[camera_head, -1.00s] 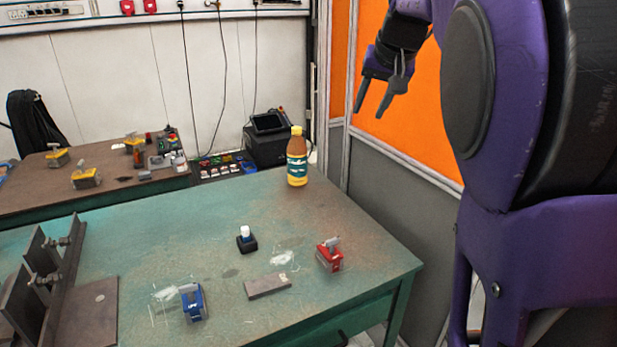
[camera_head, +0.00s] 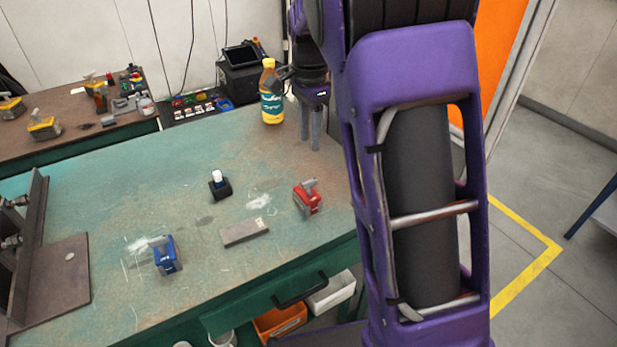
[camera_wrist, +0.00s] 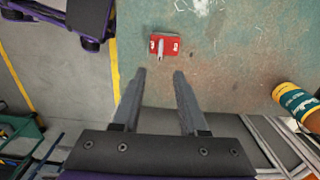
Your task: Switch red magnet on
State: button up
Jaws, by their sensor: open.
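The red magnet (camera_head: 307,198) stands on the right part of the green workbench (camera_head: 120,190), with a grey lever on its top. In the wrist view the red magnet (camera_wrist: 165,45) lies beyond the fingertips, near the bench's left edge, its grey lever over the red body. My gripper (camera_head: 311,140) points down over the bench's back right part, behind the red magnet and apart from it. In the wrist view my gripper (camera_wrist: 160,75) has its two fingers spread with nothing between them. A blue magnet (camera_head: 165,255) with a grey lever stands at the bench's front left.
A bottle (camera_head: 271,92) stands close left of my gripper. A flat steel bar (camera_head: 244,232) and a small black holder with a white-topped item (camera_head: 219,184) lie left of the red magnet. A metal fixture (camera_head: 38,245) occupies the bench's left end.

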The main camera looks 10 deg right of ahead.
aim_at(309, 181)
notch_tip(309, 181, down, 12)
jog(key=shift+f+b, duration=0.1)
jog(key=shift+b, duration=0.9)
grip_shut()
